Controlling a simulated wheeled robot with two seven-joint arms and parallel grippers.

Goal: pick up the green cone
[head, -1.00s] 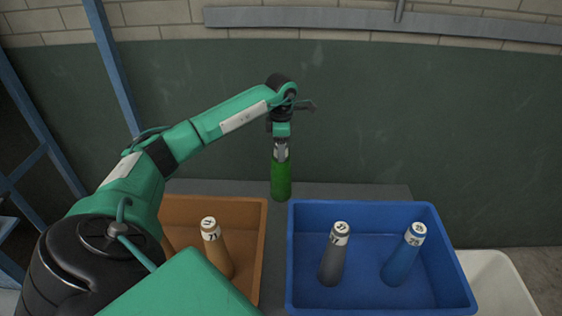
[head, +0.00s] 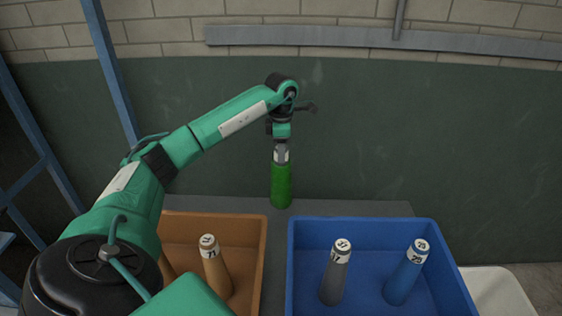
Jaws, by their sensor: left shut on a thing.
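The green cone (head: 281,188) hangs upright below my left gripper (head: 281,154), behind the gap between the orange and blue bins. My left gripper is shut on the cone's white-labelled top and hides part of it. The cone's base shows against the grey table surface; I cannot tell whether it touches the table. My right gripper is not in view.
An orange bin (head: 262,262) at the left holds a tan cone (head: 217,273) and part of another. A blue bin (head: 372,225) at the right holds a grey cone (head: 334,280) and a blue cone (head: 403,278). A white bin (head: 497,290) stands far right. A dark green wall (head: 450,140) rises behind the table.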

